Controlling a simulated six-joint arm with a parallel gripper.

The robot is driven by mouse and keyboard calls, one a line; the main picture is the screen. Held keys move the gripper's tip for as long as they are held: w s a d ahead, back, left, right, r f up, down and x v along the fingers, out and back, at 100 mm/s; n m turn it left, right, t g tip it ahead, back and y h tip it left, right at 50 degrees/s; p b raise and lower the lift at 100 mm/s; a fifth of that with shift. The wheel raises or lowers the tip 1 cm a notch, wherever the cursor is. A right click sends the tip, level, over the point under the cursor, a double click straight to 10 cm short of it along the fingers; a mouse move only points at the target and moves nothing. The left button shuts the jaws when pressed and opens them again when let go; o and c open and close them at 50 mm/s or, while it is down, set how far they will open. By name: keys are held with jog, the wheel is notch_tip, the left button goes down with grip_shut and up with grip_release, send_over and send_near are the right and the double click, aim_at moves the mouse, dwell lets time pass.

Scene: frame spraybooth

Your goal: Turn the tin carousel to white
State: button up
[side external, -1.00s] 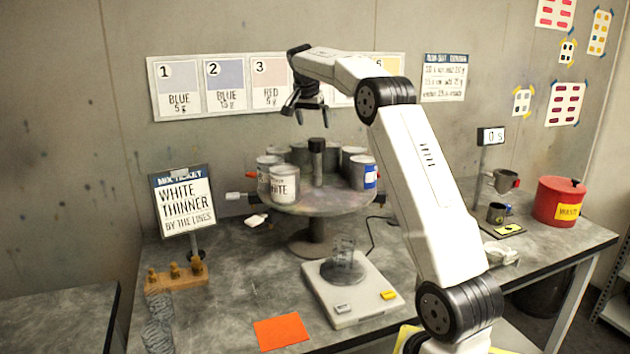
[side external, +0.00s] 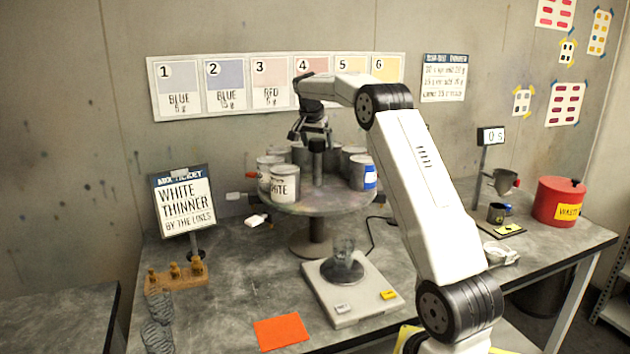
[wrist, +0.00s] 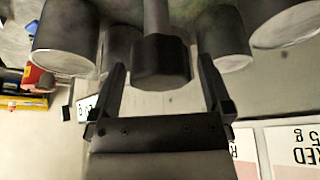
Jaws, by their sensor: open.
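The tin carousel (side external: 345,203) is a round grey turntable on a pedestal, with several grey tins around its rim. The tin labelled white (side external: 285,184) is at its front left; part of the label shows. A dark knob (wrist: 161,62) tops the central post (side external: 317,165). My gripper (side external: 313,138) is at the top of the post, pointing down. In the wrist view its open fingers (wrist: 163,78) stand on either side of the knob, with a visible gap on each side. Some tins at the back are partly hidden.
A scale (side external: 350,292) with a clear cup stands in front of the carousel. A ticket stand (side external: 182,200) reading white thinner is at the left. A red waste can (side external: 558,203) is at the right. An orange sheet (side external: 281,332) lies at the front.

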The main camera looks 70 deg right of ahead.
grip_shut()
jog(key=shift+n, duration=0.4)
jog(key=n+t, duration=0.1)
jog(key=n, duration=0.1)
jog(key=n+t, duration=0.1)
jog(key=n, duration=0.2)
jog(key=shift+n+y, duration=0.3)
jog(key=shift+y, duration=0.1)
jog(key=n+t, duration=0.1)
jog(key=n, duration=0.1)
jog(key=n+y, duration=0.1)
jog(key=n, duration=0.2)
jog(key=shift+t+y, duration=0.3)
jog(key=shift+t, duration=0.1)
jog(key=shift+n, duration=0.3)
grip_release()
